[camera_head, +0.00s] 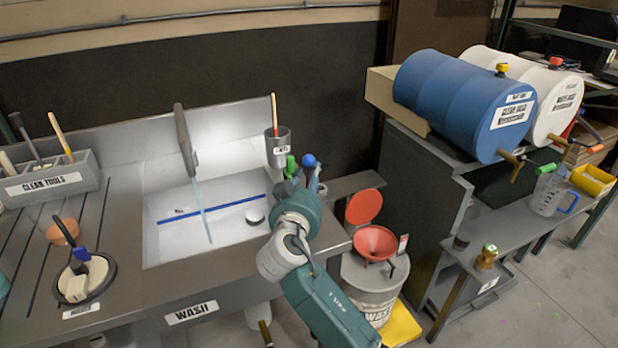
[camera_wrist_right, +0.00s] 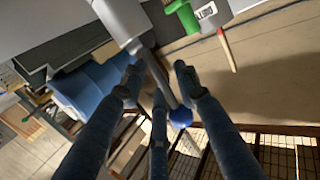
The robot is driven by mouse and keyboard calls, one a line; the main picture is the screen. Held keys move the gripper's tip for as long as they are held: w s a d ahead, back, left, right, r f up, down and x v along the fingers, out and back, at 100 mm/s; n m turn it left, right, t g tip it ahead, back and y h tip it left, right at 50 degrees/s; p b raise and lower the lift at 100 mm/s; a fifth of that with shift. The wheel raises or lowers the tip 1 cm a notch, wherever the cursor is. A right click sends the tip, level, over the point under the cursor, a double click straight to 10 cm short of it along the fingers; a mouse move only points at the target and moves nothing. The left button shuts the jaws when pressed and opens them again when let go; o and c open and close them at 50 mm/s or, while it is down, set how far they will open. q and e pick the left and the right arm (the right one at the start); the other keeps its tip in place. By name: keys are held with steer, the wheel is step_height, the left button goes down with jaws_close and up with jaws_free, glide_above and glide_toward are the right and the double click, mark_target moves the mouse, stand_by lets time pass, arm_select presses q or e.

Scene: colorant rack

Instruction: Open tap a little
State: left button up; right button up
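The grey tap spout (camera_head: 184,140) stands at the back of the white sink (camera_head: 165,250). A thin pale-blue stream (camera_head: 203,212) runs from under it to the basin. A lever with a blue ball knob (camera_head: 309,160) is right of the sink; the knob also shows in the wrist view (camera_wrist_right: 181,117). A green-topped handle (camera_head: 291,166) is just left of it. My right gripper (camera_head: 314,181) is at the blue-knobbed lever. In the wrist view its fingers (camera_wrist_right: 157,80) surround the lever, which passes between them; contact is unclear.
A grey cup (camera_head: 278,148) with a wooden-handled tool is close behind my right gripper. A red funnel (camera_head: 375,243) on a drum is to the right. Blue (camera_head: 465,100) and white drums lie farther right. A tool holder (camera_head: 48,180) is at the left.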

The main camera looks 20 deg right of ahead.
steer(key=v, duration=1.2)
steer(key=shift+a+f, duration=0.1)
